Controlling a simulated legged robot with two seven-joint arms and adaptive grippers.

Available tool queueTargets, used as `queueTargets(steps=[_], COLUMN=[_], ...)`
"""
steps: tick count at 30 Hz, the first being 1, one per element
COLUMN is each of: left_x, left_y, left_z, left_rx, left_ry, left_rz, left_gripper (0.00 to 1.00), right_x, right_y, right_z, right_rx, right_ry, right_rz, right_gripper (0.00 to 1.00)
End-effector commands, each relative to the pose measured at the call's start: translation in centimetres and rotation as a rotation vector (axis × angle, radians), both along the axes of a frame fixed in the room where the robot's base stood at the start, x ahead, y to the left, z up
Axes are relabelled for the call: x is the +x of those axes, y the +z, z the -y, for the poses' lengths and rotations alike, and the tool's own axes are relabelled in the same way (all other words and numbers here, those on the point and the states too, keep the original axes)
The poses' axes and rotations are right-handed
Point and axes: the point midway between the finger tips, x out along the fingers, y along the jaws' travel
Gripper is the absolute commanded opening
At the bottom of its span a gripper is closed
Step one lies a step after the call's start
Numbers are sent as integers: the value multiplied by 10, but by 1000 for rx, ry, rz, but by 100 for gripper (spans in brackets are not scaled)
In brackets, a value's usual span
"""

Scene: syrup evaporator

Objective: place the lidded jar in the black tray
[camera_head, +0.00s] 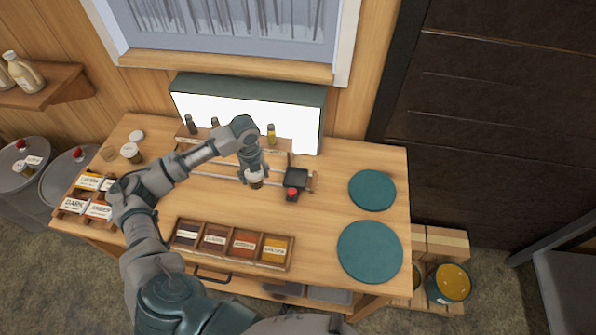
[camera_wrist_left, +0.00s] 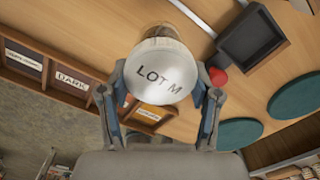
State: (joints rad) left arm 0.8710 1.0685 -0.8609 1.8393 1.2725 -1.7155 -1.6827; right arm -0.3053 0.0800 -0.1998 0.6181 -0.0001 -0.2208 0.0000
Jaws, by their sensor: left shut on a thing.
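The lidded jar (camera_head: 256,182) has a white lid. In the left wrist view the lid (camera_wrist_left: 160,72) is marked "LOT M" and faces the camera. My left gripper (camera_head: 254,174) is shut on the jar, with one finger on each side of it. The black tray (camera_head: 297,177) is a small square tray just right of the jar in the head view. In the left wrist view the tray (camera_wrist_left: 252,42) looks empty and lies up and right of the jar, apart from it. The jar's underside is hidden. My right gripper is not in view.
A red knob (camera_head: 292,194) sits at the tray's near edge. A wooden rack (camera_head: 228,142) with small bottles stands behind. A sectioned box (camera_head: 232,245) of labelled samples is in front. Two teal discs (camera_head: 372,190) lie right. Another white-lidded jar (camera_head: 131,152) stands left.

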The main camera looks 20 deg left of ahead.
Motion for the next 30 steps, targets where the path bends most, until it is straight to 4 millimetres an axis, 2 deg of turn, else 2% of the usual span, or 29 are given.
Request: queueTargets(steps=[9,15,20,27,30], left_x=[67,96,103,103,103], left_y=[-6,-11,-15,-45,-49], left_z=[64,92,98,98,99], left_rx=[-4,-4,-1,1,-1], left_ry=[-3,0,0,-1,-1], left_rz=[0,1,-1,-2,1], left_gripper=[20,20,20,20,20], right_x=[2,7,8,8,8], right_y=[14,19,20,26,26], right_z=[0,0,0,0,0], right_rx=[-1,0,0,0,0], right_ry=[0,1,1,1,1], right_rz=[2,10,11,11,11], right_gripper=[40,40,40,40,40])
